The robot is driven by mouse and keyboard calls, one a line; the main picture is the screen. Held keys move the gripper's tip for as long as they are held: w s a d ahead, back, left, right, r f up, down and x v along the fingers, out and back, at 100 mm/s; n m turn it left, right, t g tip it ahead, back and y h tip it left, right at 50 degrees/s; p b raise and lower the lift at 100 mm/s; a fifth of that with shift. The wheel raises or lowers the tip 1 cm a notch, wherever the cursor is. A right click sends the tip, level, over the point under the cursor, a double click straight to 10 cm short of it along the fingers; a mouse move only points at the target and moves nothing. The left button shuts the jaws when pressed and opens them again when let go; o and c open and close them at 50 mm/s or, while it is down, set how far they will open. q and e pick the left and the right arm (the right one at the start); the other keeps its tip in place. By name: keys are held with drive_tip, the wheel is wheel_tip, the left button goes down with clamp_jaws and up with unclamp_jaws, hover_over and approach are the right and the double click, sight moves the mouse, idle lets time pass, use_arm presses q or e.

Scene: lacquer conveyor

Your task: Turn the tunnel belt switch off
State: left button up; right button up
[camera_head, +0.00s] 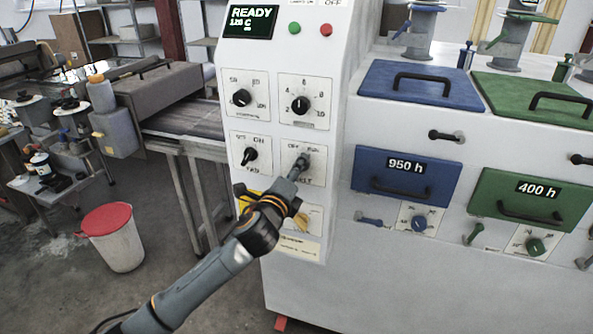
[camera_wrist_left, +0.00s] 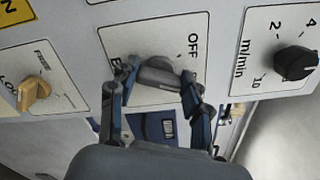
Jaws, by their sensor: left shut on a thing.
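The belt switch plate (camera_head: 311,175) is on the white control panel, lettered OFF at its upper left in the head view. My left gripper (camera_head: 299,168) reaches up to this plate and covers the knob there. In the left wrist view the grey belt knob (camera_wrist_left: 156,73) sits between the two blue-and-grey fingers of my left gripper (camera_wrist_left: 158,80), which are shut on it. The OFF lettering shows just beside the knob on the plate (camera_wrist_left: 190,28). The knob's exact pointing direction is hard to tell. My right gripper is not in view.
The fan switch (camera_head: 250,155) is left of the belt switch, with the speed dial (camera_head: 300,105) above it. A yellow-orange knob (camera_head: 301,221) is below. The display (camera_head: 250,22) reads READY. Blue (camera_head: 408,178) and green (camera_head: 520,200) drawers are at the right. A red-lidded bin (camera_head: 113,238) stands left.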

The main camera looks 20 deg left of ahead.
use_arm(q)
drive_tip(key=n, duration=0.7)
drive_tip(key=n+p, duration=0.1)
drive_tip(key=n, duration=0.2)
drive_tip(key=shift+f+n, duration=0.3)
drive_tip(key=shift+n, duration=0.1)
idle(0.4)
drive_tip(key=o, duration=1.1)
drive_tip(key=shift+o, duration=0.2)
drive_tip(key=s, duration=1.2)
drive_tip(key=shift+a, duration=0.25)
